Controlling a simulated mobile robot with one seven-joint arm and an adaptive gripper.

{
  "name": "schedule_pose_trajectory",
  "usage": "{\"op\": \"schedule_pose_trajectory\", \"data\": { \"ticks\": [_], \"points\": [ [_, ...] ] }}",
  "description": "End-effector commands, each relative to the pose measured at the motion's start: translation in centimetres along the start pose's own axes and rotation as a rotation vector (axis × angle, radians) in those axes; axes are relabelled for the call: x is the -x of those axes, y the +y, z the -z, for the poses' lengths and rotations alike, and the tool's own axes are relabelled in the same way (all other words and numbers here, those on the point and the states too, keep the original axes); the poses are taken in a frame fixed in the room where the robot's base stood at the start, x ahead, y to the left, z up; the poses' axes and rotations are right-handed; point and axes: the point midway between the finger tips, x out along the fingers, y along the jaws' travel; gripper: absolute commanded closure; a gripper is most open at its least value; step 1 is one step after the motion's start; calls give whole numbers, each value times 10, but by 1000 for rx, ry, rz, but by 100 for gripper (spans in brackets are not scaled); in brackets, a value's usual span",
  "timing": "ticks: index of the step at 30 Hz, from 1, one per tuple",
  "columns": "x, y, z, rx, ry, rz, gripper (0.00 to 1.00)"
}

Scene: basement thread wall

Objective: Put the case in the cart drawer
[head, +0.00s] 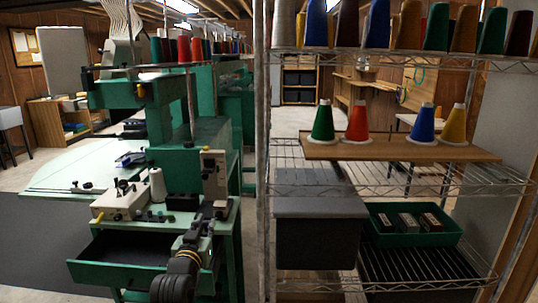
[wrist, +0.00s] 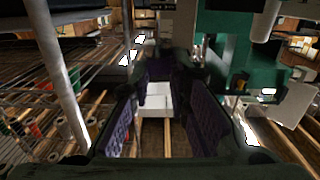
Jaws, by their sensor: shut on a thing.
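My gripper (wrist: 168,72) has its two purple-padded fingers drawn in towards each other at their tips. The green cart drawer (head: 103,258) stands pulled out under the machine at the lower left. Its dark inside looks empty where it shows; my arm hides its right end.
A green machine (head: 205,140) and a beige unit (head: 213,165) with a white spool stand above the drawer. A wire shelf (head: 390,186) to the right holds thread cones, a grey bin (head: 318,240) and a green tray (head: 455,236) with several small boxes.

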Motion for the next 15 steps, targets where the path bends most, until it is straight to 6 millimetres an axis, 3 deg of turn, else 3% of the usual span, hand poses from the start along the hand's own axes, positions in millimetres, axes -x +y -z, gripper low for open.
{"op": "schedule_pose_trajectory", "data": {
  "ticks": [1, 7, 12, 15],
  "points": [
    [-7, 15, -32, 13, -7, -2, 100],
    [-18, 65, -131, 12, -10, 24, 100],
    [-12, 113, -214, 10, -9, 43, 100],
    [-4, 138, -251, 8, -7, 48, 100]
  ]
}}
